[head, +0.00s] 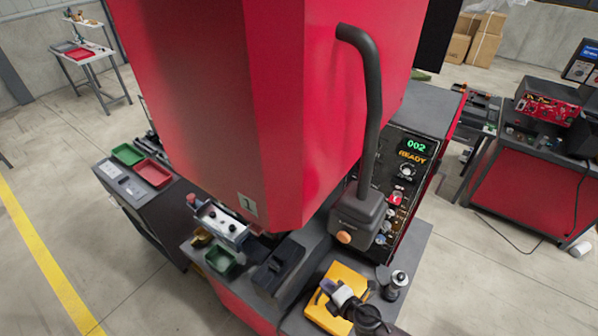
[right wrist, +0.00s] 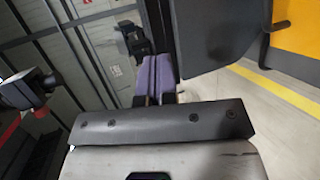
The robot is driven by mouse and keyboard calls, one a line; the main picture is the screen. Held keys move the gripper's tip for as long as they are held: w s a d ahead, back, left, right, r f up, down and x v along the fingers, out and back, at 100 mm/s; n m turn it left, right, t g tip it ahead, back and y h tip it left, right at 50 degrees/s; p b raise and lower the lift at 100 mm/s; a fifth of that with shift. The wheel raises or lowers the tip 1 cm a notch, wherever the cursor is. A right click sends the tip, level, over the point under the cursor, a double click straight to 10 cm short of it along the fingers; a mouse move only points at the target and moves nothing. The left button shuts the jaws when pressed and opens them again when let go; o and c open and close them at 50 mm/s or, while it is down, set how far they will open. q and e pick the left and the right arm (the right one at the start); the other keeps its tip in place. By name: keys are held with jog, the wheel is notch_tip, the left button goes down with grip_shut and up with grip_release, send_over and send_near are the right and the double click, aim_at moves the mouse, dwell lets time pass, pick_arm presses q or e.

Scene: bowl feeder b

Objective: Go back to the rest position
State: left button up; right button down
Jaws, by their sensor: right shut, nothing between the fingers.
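My right gripper (head: 324,292) is at the bottom of the head view, over a yellow plate (head: 346,275) on the grey bench top. Its arm comes in from the bottom edge. In the right wrist view its two purple-grey fingers (right wrist: 155,77) are together, with nothing between them. I cannot tell whether the fingertips touch the plate. My left gripper is in neither view.
A large red machine housing (head: 280,120) with a black curved handle (head: 369,100) fills the middle. Beside it, a control panel (head: 405,165) reads "002 READY". A dark cylindrical part (head: 396,285) stands close right of my gripper. Open floor (head: 500,290) lies at right.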

jog(key=w+d+r+m+t+h, duration=0.15)
jog(key=d+r+m+h, duration=0.35)
jog(key=r+m+h, duration=0.55)
jog(key=s+r+m+g+y, duration=0.1)
jog(key=s+r+m+g, duration=0.2)
jog(key=s+r+m, duration=0.35)
jog(key=s+d+r+m+g+y+p, duration=0.1)
jog(key=s+d+m, duration=0.15)
jog(key=s, duration=0.45)
jog(key=s+d+r+m+g+y, duration=0.1)
jog(key=s+d+m+y, duration=0.15)
jog(key=s, duration=0.45)
jog(key=s+f+m+g, duration=0.1)
jog(key=s+f+g, duration=0.1)
jog(key=s+f, duration=0.2)
jog(key=s+d+f+g+h+p, duration=0.1)
jog(key=s+f, duration=0.4)
jog(key=s, duration=0.6)
jog(key=shift+f+m+g, duration=0.15)
jog(key=shift+m+g, duration=0.25)
jog(key=shift+g, duration=0.45)
